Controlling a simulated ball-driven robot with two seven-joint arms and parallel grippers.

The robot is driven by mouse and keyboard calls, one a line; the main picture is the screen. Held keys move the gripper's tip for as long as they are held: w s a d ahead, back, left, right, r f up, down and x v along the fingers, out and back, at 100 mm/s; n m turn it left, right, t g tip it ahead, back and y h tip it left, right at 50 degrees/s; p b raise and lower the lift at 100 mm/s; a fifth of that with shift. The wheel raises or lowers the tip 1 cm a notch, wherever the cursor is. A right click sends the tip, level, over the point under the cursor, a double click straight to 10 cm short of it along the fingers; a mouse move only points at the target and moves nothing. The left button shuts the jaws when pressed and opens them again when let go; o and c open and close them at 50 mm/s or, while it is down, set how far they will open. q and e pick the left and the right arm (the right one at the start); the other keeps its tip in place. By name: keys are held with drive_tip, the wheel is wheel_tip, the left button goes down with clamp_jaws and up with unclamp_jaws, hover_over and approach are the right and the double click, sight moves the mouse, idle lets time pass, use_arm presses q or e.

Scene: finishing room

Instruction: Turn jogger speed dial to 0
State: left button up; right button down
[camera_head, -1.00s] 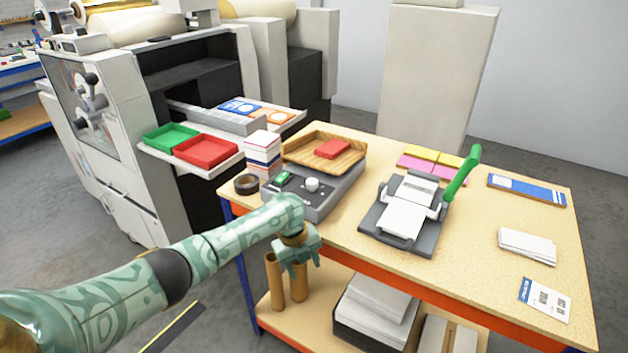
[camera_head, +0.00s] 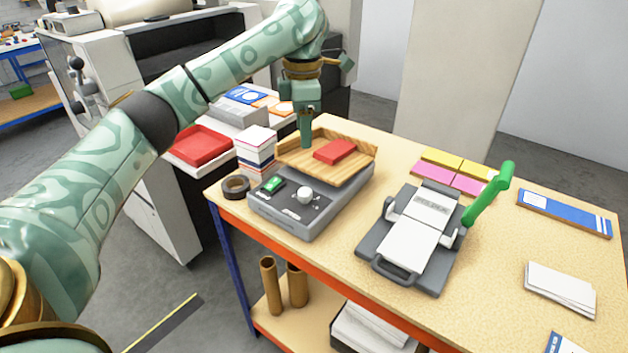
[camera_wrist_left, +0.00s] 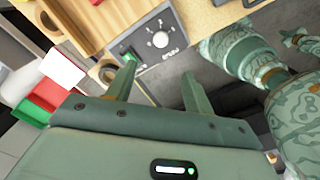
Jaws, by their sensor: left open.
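The jogger is a grey box (camera_head: 310,228) with a wooden tray (camera_head: 350,174) on top, at the table's left end. Its white round speed dial (camera_head: 305,195) is on the dark front panel, beside a green switch (camera_head: 273,185). My left gripper (camera_head: 306,146) is open and empty, pointing down above the tray's left part, behind the dial in the head view. In the left wrist view, the dial (camera_wrist_left: 160,39) shows with scale marks around it, beyond the open fingers (camera_wrist_left: 158,75) and apart from them. The dial's exact setting is too small to read. My right gripper does not show.
A red block (camera_head: 335,151) lies in the tray. A paper stack (camera_head: 255,152) and a tape roll (camera_head: 236,187) stand left of the jogger. Bare table lies between jogger and punch.

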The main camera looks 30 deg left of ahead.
use_arm(q)
drive_tip(key=b, duration=0.3)
approach(305, 191)
wheel_tip(305, 191, down, 9)
drive_tip(key=b, duration=0.4)
drive_tip(key=shift+b, duration=0.4)
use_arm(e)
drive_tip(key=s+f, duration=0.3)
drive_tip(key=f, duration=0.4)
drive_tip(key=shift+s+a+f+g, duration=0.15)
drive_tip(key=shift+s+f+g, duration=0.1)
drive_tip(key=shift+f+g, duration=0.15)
use_arm(q)
drive_tip(key=c, duration=1)
drive_tip(key=shift+o, duration=0.2)
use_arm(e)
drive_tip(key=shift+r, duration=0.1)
